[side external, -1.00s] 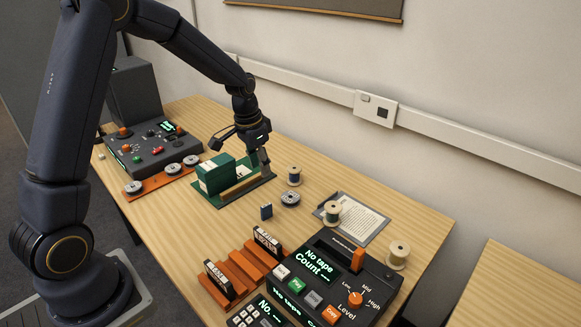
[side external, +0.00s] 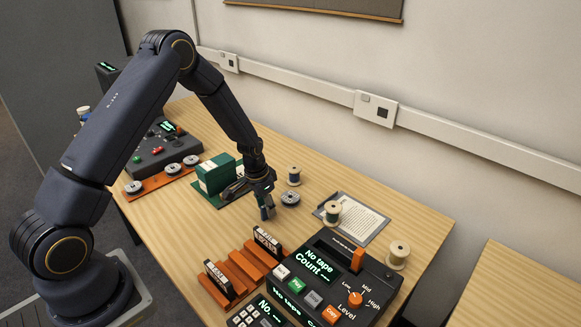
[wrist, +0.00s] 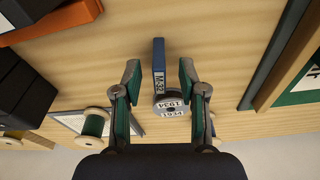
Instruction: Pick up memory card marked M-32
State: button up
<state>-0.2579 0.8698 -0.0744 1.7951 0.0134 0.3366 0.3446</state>
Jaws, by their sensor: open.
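The blue memory card (wrist: 159,62) stands on edge in the wrist view, with a white label that reads M-32. It lies between the two green-padded fingers of my gripper (wrist: 159,76), which are apart with a gap on each side of the card. The card is hidden there by the fingers.
A round grey reel (side external: 290,198) with a white label is close to the card. The orange rack (side external: 238,270) with black cassettes and the tape deck (side external: 335,275) are in front. The green box (side external: 215,174) is at left.

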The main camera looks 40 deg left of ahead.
jog(key=shift+f, duration=0.35)
grip_shut()
jog(key=shift+r, duration=0.1)
